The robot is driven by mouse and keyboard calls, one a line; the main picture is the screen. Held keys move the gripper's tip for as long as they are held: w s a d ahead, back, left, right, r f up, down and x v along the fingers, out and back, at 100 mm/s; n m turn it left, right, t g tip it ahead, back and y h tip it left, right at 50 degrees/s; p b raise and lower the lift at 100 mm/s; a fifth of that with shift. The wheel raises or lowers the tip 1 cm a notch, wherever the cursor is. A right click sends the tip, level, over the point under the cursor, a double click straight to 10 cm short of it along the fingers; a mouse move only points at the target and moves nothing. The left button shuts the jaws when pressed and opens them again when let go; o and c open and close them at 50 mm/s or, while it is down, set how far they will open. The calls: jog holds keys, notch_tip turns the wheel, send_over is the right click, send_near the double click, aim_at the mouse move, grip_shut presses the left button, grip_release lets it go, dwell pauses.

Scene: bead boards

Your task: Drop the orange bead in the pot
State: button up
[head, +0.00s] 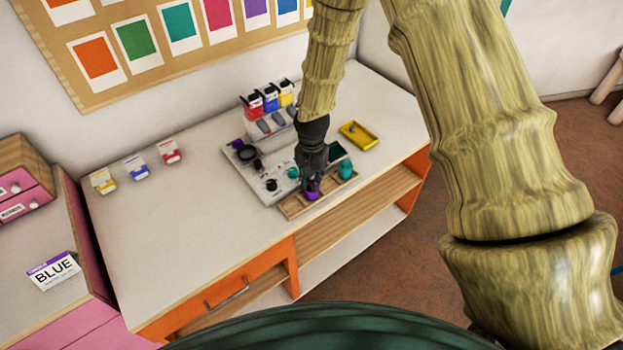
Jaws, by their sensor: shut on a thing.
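My gripper (312,187) points down over the front of the pale board (240,165) on the white table. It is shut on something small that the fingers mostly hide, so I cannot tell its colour. A purple pot-like piece (311,195) is directly below the fingertips, in the wooden tray (290,210). I cannot tell whether they touch. A teal pot-like piece (347,170) is in the same tray to the right. I cannot make out an orange bead anywhere.
A yellow tray (359,135) lies behind on the right. Red, blue and yellow containers (270,99) stand at the back of the board. The table's front left is clear. A "BLUE" card (53,270) lies on the pink cabinet.

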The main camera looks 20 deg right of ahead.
jog(key=shift+f, duration=0.25)
dwell(1.5)
jog(key=o, duration=1.2)
jog(key=shift+c, duration=0.2)
jog(key=shift+r, duration=0.15)
notch_tip(320, 180, up, 8)
jog(key=p, duration=0.5)
dwell(0.5)
jog(key=shift+f, duration=0.2)
